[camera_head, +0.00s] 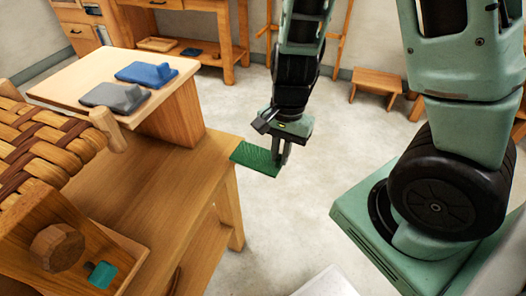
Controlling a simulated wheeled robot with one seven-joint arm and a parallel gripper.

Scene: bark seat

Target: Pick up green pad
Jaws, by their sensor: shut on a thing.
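The green pad (250,155) is a flat, dark green rectangle near the right edge of the wooden bench (160,190). My gripper (282,158) points down at the pad's right end, with its fingers shut on that end. The pad's left part reaches to the bench's edge in the picture; I cannot tell whether it touches the wood. The fingers partly hide the pad's right end.
A blue pad (147,74) and a grey pad (115,97) lie on a raised wooden board (75,75). A woven seat (40,150) stands at the left. A small stool (377,82) stands behind. Bare floor lies right of the bench.

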